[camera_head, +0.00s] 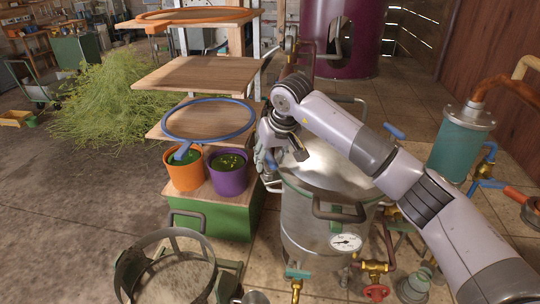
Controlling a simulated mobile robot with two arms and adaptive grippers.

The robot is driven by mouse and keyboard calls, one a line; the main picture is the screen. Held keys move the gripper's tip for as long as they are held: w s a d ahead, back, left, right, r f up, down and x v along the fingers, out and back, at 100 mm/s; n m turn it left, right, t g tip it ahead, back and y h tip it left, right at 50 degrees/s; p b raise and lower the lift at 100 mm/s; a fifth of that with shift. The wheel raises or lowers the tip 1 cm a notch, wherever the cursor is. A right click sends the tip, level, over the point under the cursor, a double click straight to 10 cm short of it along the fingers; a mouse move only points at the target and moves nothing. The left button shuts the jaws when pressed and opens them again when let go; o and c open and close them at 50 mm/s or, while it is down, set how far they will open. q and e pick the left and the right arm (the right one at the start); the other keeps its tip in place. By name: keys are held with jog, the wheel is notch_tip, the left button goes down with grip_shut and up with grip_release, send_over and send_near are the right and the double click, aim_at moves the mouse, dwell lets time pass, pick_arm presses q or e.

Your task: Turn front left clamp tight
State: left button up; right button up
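The steel still pot (311,227) stands at the centre, with a domed lid (335,165) and a pressure gauge (346,242) on its front. My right arm reaches in from the right across the lid. My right gripper (279,150) points down at the left part of the pot's rim. The front left clamp cannot be made out clearly; the gripper covers that part of the rim. Whether the fingers are open or closed on something is too small to tell. My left gripper is not in view.
A wooden shelf rack (195,75) with a blue ring (163,123) stands close left of the pot. Orange (186,176) and purple (229,183) buckets sit below it. A red valve (376,291) is at the pot's foot. A teal cylinder (458,150) stands right.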

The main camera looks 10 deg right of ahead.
jog(key=shift+f, duration=0.25)
jog(key=shift+c, duration=0.6)
grip_shut()
